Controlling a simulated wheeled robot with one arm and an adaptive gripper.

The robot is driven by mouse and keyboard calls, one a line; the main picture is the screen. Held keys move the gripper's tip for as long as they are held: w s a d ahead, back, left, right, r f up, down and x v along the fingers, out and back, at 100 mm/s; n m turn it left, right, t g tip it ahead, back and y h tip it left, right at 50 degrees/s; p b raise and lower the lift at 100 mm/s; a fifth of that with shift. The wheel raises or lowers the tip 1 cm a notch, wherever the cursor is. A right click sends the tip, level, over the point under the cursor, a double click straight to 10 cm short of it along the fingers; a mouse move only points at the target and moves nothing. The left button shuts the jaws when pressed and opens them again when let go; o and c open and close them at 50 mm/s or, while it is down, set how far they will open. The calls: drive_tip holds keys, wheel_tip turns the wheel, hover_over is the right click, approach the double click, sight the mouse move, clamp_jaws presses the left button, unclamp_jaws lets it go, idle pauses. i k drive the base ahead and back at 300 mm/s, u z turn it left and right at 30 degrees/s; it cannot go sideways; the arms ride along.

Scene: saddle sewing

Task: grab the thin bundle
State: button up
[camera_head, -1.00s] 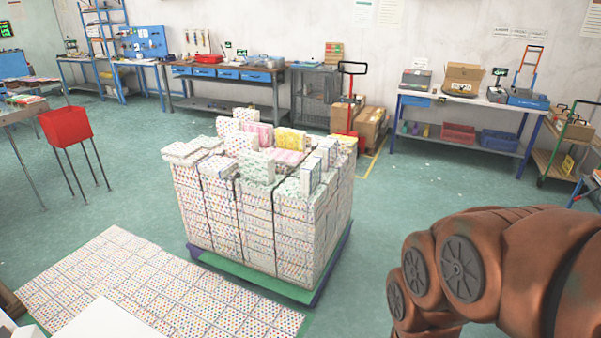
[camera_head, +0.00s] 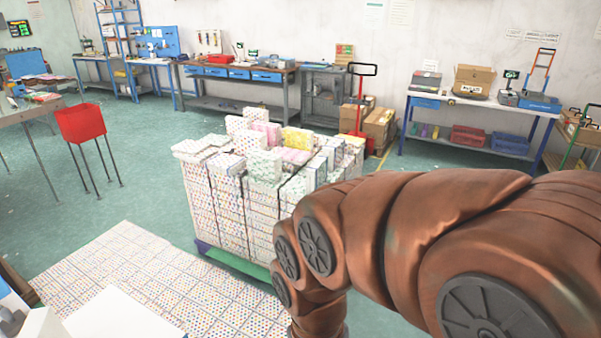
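A tall stack of dotted, paper-like bundles (camera_head: 217,200) stands on a pallet (camera_head: 236,262) in the middle of the head view. Loose bundles lie or stand unevenly on top: a pale green one (camera_head: 264,166), a pink one (camera_head: 267,132), a yellow one (camera_head: 297,138) and a flat white dotted one (camera_head: 190,148) at the left edge. I cannot tell which of them is the thin bundle. My brown arm covers the right lower part of the stack. My gripper is not in view.
A flat dotted layer (camera_head: 125,262) lies on the floor at lower left. A red bin (camera_head: 80,122) on thin legs stands at left. Workbenches line the back wall, including a white-topped table (camera_head: 480,101) at right. A red hand truck (camera_head: 360,100) stands behind the stack. Green floor is open around the stack.

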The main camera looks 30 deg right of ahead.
sight(317, 174)
drive_tip(key=i, duration=2.45)
drive_tip(key=u, duration=0.6)
drive_tip(key=i, duration=1.4)
drive_tip(key=z, duration=2.5)
